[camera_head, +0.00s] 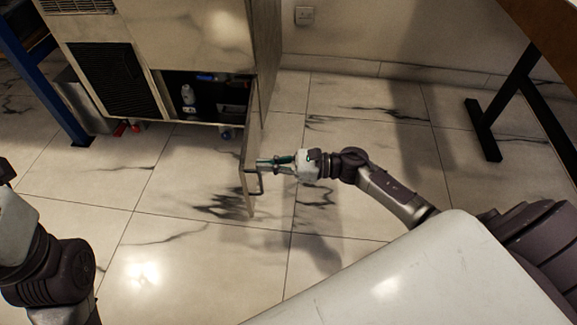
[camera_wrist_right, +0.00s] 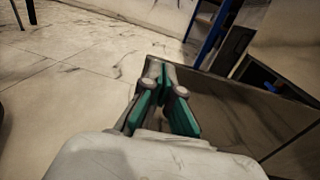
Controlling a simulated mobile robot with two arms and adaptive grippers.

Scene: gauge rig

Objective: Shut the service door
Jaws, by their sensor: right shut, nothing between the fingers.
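The service door (camera_head: 249,176) stands open at the right side of the cabinet's low opening (camera_head: 205,97), jutting out toward me and seen nearly edge-on. A dark bar handle (camera_head: 260,184) is on its right-hand face. My right gripper (camera_head: 259,163) is shut and empty, with its fingertips at the door's right-hand face, just above the handle. I cannot tell whether they touch. In the right wrist view the shut teal fingers (camera_wrist_right: 166,90) overlap the edge of a dark panel. My left gripper (camera_head: 8,190) is partly cut off at the left edge, its fingers unclear.
The cabinet (camera_head: 165,40) has a black vent grille (camera_head: 118,78). Bottles (camera_head: 188,94) stand inside the opening. A blue post (camera_head: 45,85) is at left and a dark table leg (camera_head: 483,130) at right. Tiled floor (camera_head: 180,200) around the door is clear.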

